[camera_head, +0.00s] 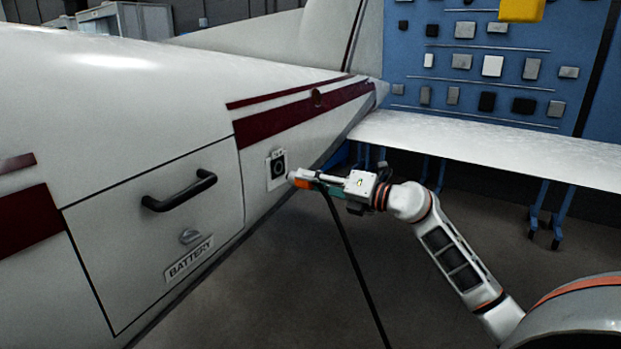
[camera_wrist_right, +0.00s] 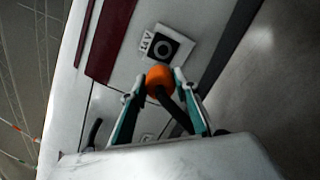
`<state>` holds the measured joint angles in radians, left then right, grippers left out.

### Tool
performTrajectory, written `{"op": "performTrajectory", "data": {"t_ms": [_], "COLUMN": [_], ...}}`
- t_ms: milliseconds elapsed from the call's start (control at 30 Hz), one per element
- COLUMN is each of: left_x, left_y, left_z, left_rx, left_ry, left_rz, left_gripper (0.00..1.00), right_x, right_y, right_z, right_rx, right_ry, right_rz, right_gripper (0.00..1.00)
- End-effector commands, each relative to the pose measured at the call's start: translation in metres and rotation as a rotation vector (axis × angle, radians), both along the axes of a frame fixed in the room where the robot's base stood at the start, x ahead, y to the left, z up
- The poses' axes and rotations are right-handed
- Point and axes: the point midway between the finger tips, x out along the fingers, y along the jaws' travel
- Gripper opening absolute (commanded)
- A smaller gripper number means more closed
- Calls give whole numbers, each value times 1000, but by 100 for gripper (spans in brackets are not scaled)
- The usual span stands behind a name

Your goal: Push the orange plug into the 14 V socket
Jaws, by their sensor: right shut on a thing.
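The 14 V socket (camera_head: 277,169) is a dark round opening on a pale plate in the white aircraft's side. It also shows in the right wrist view (camera_wrist_right: 162,46), with a 14V label beside it. The orange plug (camera_wrist_right: 159,80) is between the fingertips of my right gripper (camera_wrist_right: 160,88), which is shut on it. In the head view, my right gripper (camera_head: 304,182) is just right of the socket and slightly below it. The plug appears apart from the socket. A black cable (camera_head: 352,255) hangs from the plug. My left gripper is not in view.
A panel marked BATTERY (camera_head: 188,258) with a black handle (camera_head: 179,191) is left of the socket. A white wing surface (camera_head: 490,148) lies behind and right of my arm. A blue tool board (camera_head: 440,60) stands at the back. The floor below is clear.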

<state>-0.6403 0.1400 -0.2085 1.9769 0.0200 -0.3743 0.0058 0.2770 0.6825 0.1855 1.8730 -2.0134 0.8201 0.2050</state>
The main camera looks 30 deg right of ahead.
Motion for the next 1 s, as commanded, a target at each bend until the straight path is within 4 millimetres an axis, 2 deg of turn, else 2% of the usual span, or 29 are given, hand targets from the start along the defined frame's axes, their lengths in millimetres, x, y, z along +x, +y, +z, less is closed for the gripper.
{"op": "performTrajectory", "data": {"t_ms": [100,200,533,700,1000], "left_x": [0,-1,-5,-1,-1], "left_y": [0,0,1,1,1], "left_z": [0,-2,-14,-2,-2], "left_rx": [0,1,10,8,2], "left_ry": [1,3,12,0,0], "left_rz": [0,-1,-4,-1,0], "left_gripper": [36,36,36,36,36], "right_x": [-1,1,27,37,43], "right_y": [-19,-23,-11,-7,-4], "right_z": [1,1,0,4,1], "right_rx": [9,12,13,13,11], "right_ry": [-19,-26,-25,-27,-24], "right_rz": [-39,-49,-47,-47,-46], "right_gripper": [0,0,0,0,0]}}
